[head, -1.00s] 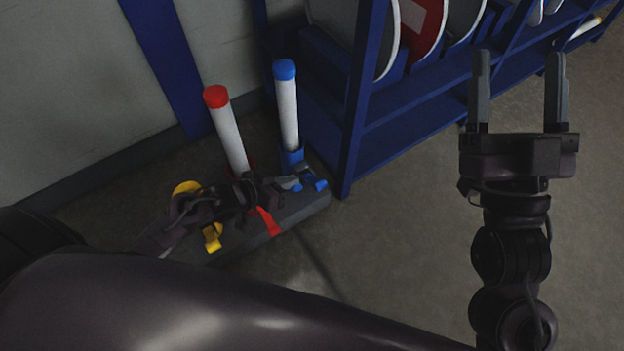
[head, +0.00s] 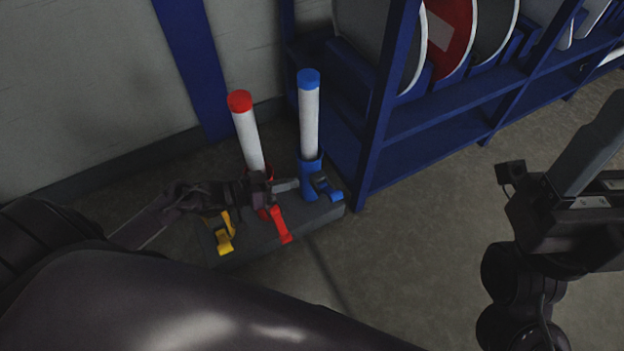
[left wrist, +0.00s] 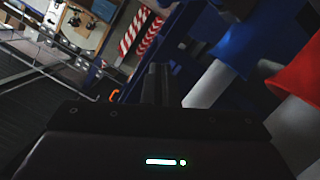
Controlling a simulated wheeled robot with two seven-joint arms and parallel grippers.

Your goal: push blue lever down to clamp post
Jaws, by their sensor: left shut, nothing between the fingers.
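The blue lever (head: 325,187) is on the front of the blue clamp (head: 311,180), its handle sloping down to the right. A white post (head: 309,125) with a blue cap stands upright in that clamp. My left gripper (head: 297,184) is shut and empty, its tips just left of the blue clamp; contact cannot be told.
A red-capped post (head: 246,135) stands left of the blue one, with a red lever (head: 279,222) and a yellow lever (head: 225,235) on the same dark base (head: 300,230). A blue rack (head: 440,125) with round signs stands close behind on the right. The floor in front is clear.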

